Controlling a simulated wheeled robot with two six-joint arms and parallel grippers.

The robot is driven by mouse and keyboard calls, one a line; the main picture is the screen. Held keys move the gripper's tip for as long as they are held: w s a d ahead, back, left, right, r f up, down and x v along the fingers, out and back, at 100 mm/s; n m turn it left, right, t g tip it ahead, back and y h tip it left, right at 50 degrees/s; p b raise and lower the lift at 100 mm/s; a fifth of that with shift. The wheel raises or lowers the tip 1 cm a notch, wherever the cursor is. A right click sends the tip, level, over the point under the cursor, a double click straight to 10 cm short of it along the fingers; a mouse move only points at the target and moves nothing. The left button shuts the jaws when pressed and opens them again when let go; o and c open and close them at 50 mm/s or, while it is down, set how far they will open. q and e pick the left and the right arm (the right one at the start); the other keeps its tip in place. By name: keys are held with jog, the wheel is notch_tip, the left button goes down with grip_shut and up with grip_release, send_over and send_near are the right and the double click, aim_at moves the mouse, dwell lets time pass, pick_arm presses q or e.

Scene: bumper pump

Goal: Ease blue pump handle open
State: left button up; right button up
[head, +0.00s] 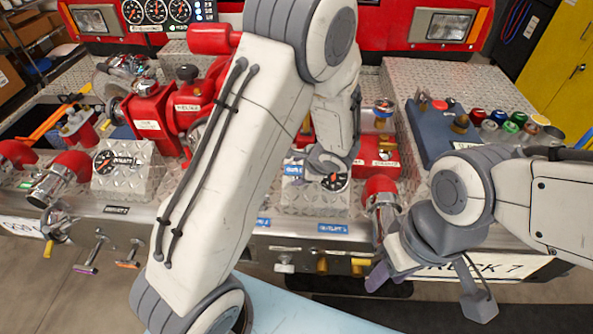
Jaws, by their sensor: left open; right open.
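The red and metal bumper pump (153,118) stands behind and to the left of my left arm, which hides part of it. I cannot clearly pick out a blue handle. It may be behind my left arm. Small pull handles hang from the front edge, one purple (86,269) and one orange (127,264). My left gripper (328,163) is open above the right gauge block, its fingers partly hidden. My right gripper (432,290) is open with fingers spread in front of the bumper, below the right red outlet (380,188). I see nothing held in either gripper.
A dark blue tray (433,150) with knobs sits on the right of the bumper, with several coloured caps beside it. A left gauge block (125,168) is at left. A yellow cabinet (566,60) stands at back right. Shelves are at far left.

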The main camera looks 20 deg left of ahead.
pick_arm(q)
jog(key=shift+x, duration=0.8)
grip_shut()
dwell(0.9)
